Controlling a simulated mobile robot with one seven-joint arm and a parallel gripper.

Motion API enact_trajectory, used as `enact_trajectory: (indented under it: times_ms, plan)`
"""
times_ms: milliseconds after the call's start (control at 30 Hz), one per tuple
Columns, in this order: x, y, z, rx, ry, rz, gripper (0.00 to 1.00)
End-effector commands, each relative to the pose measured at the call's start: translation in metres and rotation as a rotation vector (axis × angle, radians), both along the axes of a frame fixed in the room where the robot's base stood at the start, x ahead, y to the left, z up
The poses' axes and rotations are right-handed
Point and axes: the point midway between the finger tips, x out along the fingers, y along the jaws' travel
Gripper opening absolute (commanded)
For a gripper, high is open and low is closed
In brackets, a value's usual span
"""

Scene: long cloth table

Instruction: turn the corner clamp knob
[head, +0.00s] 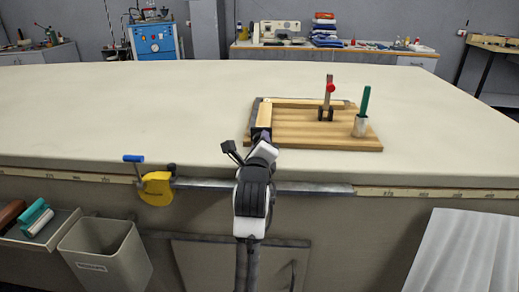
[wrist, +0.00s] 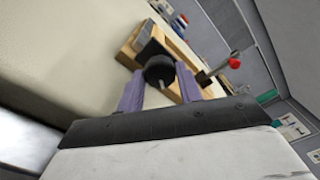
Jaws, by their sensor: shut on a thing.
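In the wrist view the black round corner clamp knob (wrist: 158,68) sits between the two purple fingers of my gripper (wrist: 161,76), which is shut on it. The knob is at the end of a wooden frame corner with a dark grey block. In the head view my gripper (head: 262,141) is at the front left corner of the wooden board (head: 300,140) on the table; my wrist hides the knob there. The wooden corner pieces (head: 305,103) lie along the board's back and left edges.
A red-tipped toggle clamp (head: 329,100) stands on the board, also in the wrist view (wrist: 234,63). The cloth table (head: 120,110) is clear to the left.

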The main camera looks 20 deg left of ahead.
Motion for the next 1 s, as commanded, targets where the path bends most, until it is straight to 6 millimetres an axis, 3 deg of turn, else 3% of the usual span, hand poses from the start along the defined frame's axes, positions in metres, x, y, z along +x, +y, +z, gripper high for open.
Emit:
enact_trajectory:
  times_ms: [733,767,900,1000]
  plan:
    - [0.0001,0.0001,-0.0001,0.079,0.024,0.000,0.13]
    - [0.0001,0.0000,-0.0001,0.079,0.024,0.000,0.39]
    - [0.0001,0.0001,-0.0001,0.079,0.023,0.001,0.58]
    - [0.0001,0.0002,-0.0003,0.079,0.024,0.000,0.58]
